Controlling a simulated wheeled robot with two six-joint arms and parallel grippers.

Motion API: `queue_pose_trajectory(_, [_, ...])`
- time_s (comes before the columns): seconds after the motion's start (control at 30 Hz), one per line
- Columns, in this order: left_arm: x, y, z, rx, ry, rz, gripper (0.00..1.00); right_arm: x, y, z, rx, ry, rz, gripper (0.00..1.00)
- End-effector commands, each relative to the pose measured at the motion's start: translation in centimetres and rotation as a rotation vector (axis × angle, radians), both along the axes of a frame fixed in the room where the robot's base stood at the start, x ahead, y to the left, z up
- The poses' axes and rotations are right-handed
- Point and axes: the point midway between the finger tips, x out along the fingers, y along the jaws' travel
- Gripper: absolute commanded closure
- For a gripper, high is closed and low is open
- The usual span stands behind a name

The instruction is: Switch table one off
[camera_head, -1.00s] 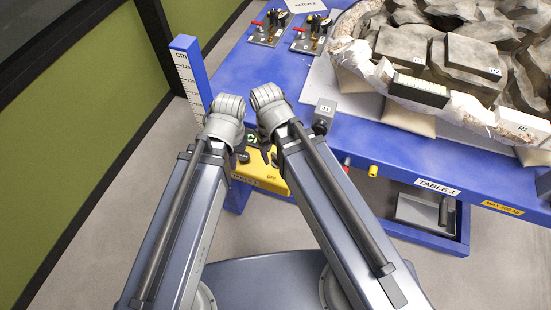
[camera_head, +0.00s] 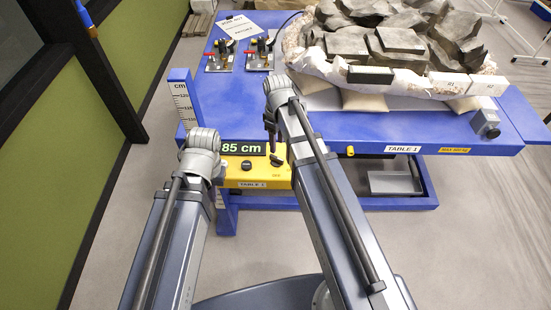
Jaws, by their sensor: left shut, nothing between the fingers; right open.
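Table 1 (camera_head: 330,118) is a blue lift table seen ahead of me. A yellow control box (camera_head: 232,180) labelled TABLE 1 hangs at its front left. The box carries a display (camera_head: 240,148) reading 85 cm in green, with dark round knobs (camera_head: 247,166) below it. Small lettering at its right is too small to read. My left gripper (camera_head: 219,174) is shut and empty at the box's left end, mostly hidden behind its wrist. My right gripper (camera_head: 271,130) is open, above the box's right part. I cannot tell whether either touches the box.
A fossil block (camera_head: 400,40) rests on the table on pale cushions. Two small valve panels (camera_head: 220,56) and a paper sheet (camera_head: 238,27) lie at the back left. A blue height scale (camera_head: 183,98) stands at the left corner.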

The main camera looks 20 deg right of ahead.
Motion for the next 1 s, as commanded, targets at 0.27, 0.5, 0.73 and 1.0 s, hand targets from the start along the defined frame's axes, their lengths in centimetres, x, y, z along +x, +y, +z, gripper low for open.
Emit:
queue_pose_trajectory(0.27, [0.0,0.0,-1.6,0.0,0.0,-0.001,1.0,0.0,0.0,-1.6,0.0,0.0,-0.001,0.53])
queue_pose_trajectory(0.5, [0.0,0.0,-4.4,0.001,0.0,-0.002,1.0,0.0,0.1,-4.4,0.0,0.0,-0.002,0.53])
queue_pose_trajectory(0.73, [0.0,0.0,-7.2,0.001,0.0,-0.001,1.0,0.0,0.1,-7.2,0.0,0.0,-0.002,0.53])
queue_pose_trajectory(1.0, [0.0,0.0,-7.9,0.001,0.0,0.0,1.0,0.0,0.1,-7.9,0.0,0.0,-0.002,0.53])
